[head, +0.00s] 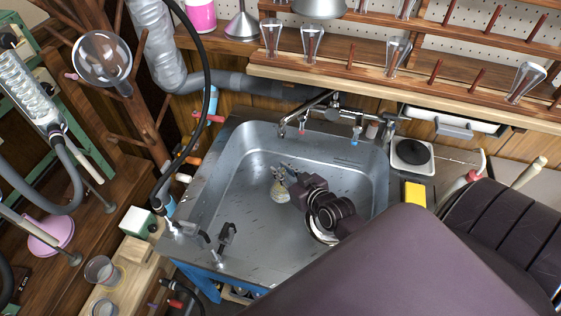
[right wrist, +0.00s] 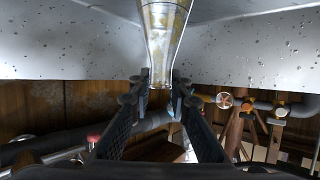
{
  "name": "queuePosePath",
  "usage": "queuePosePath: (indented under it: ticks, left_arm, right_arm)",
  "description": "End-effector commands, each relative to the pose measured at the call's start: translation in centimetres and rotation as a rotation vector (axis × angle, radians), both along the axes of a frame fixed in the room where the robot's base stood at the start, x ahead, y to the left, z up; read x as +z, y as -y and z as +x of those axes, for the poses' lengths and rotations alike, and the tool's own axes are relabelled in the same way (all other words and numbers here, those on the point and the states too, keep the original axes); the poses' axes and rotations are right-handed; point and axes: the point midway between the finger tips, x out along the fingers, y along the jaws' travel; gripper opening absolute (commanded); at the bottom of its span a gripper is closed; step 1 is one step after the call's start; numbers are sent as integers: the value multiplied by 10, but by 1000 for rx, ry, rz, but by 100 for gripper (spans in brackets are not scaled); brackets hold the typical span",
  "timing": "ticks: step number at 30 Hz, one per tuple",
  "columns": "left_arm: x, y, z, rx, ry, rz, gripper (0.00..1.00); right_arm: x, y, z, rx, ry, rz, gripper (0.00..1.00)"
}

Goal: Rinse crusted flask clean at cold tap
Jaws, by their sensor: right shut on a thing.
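My right gripper (head: 286,178) is shut on the neck of a small glass flask (head: 280,192) inside the steel sink (head: 245,180). The flask has a yellowish, cloudy crust. In the right wrist view its tapered glass (right wrist: 163,35) rises between the two dark fingertips (right wrist: 160,85), with a yellow-brown tint on the glass. I cannot tell whether the flask touches the basin. The tap (head: 305,115) stands at the sink's back edge, behind the flask and apart from it. A blue-tipped fitting (head: 356,138) hangs nearby. No water stream is visible. My left gripper is out of view.
Dark clamp-like fittings (head: 226,236) sit at the sink's front left corner. A yellow sponge-like block (head: 415,194) and a white device with a black disc (head: 412,154) stand to the right. Glassware hangs on the wooden rack (head: 350,75) above. The basin's left side is clear.

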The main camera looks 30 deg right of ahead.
Motion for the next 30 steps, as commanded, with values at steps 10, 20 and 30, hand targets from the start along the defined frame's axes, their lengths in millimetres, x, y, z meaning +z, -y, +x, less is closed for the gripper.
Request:
queuePosePath:
  ticks: [10,20,30]
  left_arm:
    - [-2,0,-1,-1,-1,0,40]
    - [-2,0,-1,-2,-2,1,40]
    - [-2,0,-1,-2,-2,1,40]
  right_arm:
    - [-11,-2,-1,1,-2,0,0]
    - [-14,-2,-2,1,-5,0,18]
    - [-14,-2,-2,1,-4,1,37]
